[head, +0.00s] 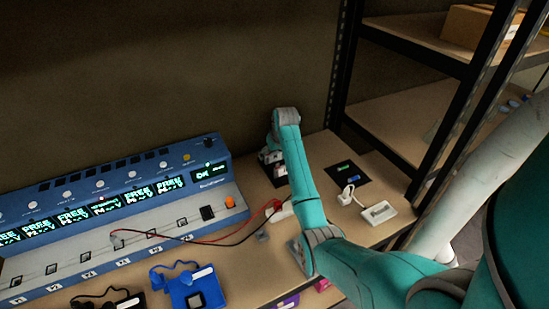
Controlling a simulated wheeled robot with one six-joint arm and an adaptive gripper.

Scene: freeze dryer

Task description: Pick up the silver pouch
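I cannot clearly make out a silver pouch in the head view. A small flat grey piece (262,236) lies on the bench left of my forearm, too small to identify. My teal arm reaches in from the lower right to the back of the bench. My gripper (272,164) is at the back, low over the bench, right of the blue device. It is small and partly hidden by my wrist, so its opening and anything between its fingers cannot be told. My arm also hides part of the bench below it.
A long blue device (110,205) with lit displays fills the left of the wooden bench (235,268). Red and black leads (225,240) trail from it. Blue items (192,290) lie in front. A dark mat (348,174) and white plug items (378,212) lie right, near a metal rack (425,170).

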